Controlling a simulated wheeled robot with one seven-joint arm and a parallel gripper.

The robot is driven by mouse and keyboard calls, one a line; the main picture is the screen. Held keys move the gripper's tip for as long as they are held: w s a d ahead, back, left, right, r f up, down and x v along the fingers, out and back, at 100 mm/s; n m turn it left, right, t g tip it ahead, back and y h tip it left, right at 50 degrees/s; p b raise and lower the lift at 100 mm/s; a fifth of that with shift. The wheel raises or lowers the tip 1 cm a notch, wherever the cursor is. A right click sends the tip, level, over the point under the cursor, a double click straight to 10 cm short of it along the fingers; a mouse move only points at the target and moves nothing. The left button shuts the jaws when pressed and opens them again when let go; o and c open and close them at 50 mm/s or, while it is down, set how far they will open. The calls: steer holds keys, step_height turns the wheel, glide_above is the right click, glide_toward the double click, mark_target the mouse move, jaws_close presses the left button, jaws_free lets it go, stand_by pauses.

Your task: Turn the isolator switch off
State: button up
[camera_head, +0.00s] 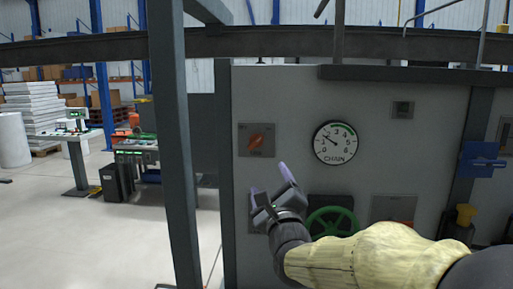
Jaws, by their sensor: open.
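The isolator switch appears to be the red-orange rotary knob (256,140) on a dark square plate, set in the upper left of the grey panel (290,95). Its exact handle angle is too small to read surely. My gripper (270,181) is below and slightly right of the knob, in front of the panel. Its two purple-tipped fingers are spread apart with nothing between them. It appears apart from the knob. My gripper and wrist partly cover another dark plate on the panel behind them.
A round gauge (335,143) sits right of the knob. A green handwheel (333,222) is partly hidden behind my arm. A dark upright post (175,150) stands left of the panel, and a beam (270,42) crosses above. A blue bracket (482,160) is at right. Open floor lies left.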

mark_target(256, 144)
steer(key=p+x, duration=0.7)
steer(key=x, duration=0.9)
steer(key=shift+w, duration=0.2)
steer(key=shift+w+a, duration=0.15)
steer(key=shift+w, duration=0.35)
steer(key=c, duration=1)
